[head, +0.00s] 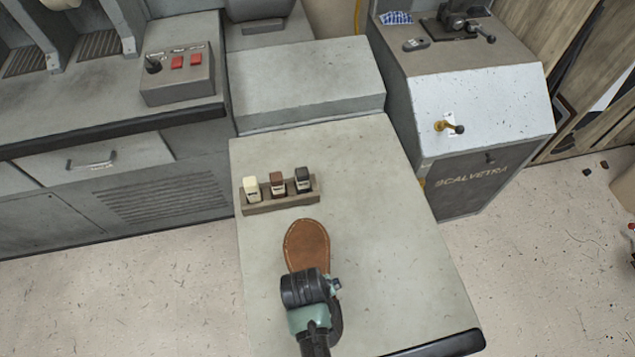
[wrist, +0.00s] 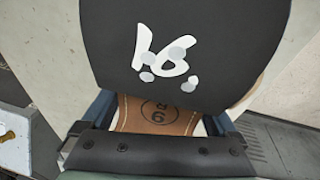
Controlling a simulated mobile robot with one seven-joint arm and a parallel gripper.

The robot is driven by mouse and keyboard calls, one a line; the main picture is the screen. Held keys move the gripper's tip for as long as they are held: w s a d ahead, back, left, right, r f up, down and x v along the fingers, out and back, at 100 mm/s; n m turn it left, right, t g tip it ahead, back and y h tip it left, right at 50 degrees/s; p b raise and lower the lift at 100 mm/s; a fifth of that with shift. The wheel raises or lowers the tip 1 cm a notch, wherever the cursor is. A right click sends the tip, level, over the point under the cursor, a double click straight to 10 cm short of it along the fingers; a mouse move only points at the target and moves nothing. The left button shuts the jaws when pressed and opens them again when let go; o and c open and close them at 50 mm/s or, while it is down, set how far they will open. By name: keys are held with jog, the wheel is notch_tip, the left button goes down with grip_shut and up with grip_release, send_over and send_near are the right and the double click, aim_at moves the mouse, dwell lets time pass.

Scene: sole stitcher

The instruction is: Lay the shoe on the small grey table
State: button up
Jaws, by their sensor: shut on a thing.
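The shoe (head: 307,245) is brown leather with a stitched edge in the head view, its rounded end pointing away from me. My gripper (head: 312,278) is shut on its near end, which my gripper hides. In the wrist view, a dark surface with white "16" lettering (wrist: 185,45) fills the upper middle, with a brown piece of the shoe (wrist: 160,115) below it between the fingers. The small grey table (head: 390,240) lies under the shoe in the head view. I cannot tell whether the shoe touches the tabletop.
A small rack (head: 283,201) with three bottles stands on the table just beyond the shoe. The tabletop to the right is clear. A grey machine (head: 480,110) with a knob stands at the back right. A bench with a control box (head: 178,75) is at the back left.

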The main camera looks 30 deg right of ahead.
jog(key=shift+f+b, duration=0.4)
jog(key=shift+f, duration=0.25)
jog(key=o, duration=1.4)
jog(key=shift+f, duration=0.1)
jog(key=p+v, duration=0.3)
jog(key=v, duration=1)
